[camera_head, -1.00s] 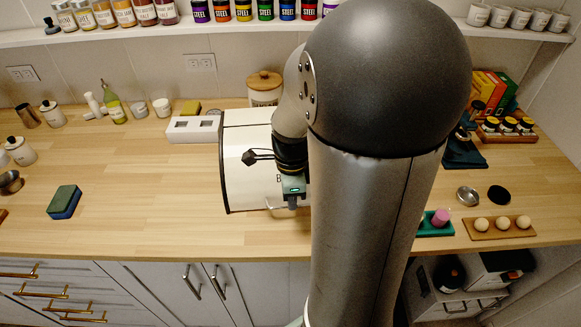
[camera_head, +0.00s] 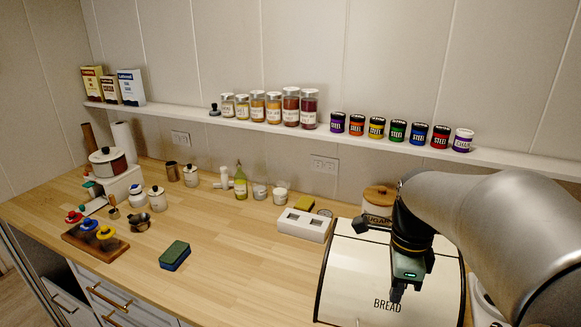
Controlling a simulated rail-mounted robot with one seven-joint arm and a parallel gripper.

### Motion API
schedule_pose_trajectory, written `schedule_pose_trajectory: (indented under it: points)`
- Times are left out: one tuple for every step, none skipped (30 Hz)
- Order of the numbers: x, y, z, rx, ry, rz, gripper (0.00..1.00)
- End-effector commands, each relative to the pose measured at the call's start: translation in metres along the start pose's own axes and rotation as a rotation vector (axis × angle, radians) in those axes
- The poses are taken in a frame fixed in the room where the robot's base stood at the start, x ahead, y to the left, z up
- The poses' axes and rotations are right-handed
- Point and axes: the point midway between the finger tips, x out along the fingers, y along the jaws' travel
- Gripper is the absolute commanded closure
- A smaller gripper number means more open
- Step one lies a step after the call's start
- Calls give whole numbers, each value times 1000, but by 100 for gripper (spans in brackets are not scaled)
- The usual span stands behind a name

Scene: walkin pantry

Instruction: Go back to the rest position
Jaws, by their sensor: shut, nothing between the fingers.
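My gripper (camera_head: 396,293) points down in front of the cream bread box (camera_head: 350,268), at the lower right of the head view. Its fingers are together and nothing shows between them. My arm comes in from the right edge and covers the right part of the bread box. The box's curved front, with the word BREAD, is down. I cannot tell whether the fingers touch it.
A sugar canister (camera_head: 379,203) stands behind the bread box. Jars line the wall shelf (camera_head: 215,120). The counter's middle (camera_head: 232,290) is clear.

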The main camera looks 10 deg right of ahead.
Motion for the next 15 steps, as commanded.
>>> schedule_pose_trajectory:
  points:
    - [2, 5, 5, -68, 0, -5, 100]
    - [4, 8, 8, -128, 0, -9, 100]
    - [6, 15, 14, -230, 1, -16, 100]
    - [8, 20, 18, -321, 2, -21, 100]
    - [11, 26, 23, -422, 4, -29, 100]
    - [16, 35, 30, -569, 8, -37, 100]
    - [19, 42, 34, -684, 12, -46, 100]
    - [22, 50, 39, -803, 16, -53, 100]
    - [28, 59, 45, -958, 24, -63, 100]
    - [31, 66, 48, -1072, 30, -69, 100]
    - [35, 73, 52, -1182, 37, -75, 100]
    - [40, 81, 56, -1320, 46, -82, 100]
    - [43, 87, 58, -1419, 54, -88, 100]
    - [46, 92, 60, -1509, 62, -92, 100]
    - [50, 99, 62, -1619, 71, -97, 100]
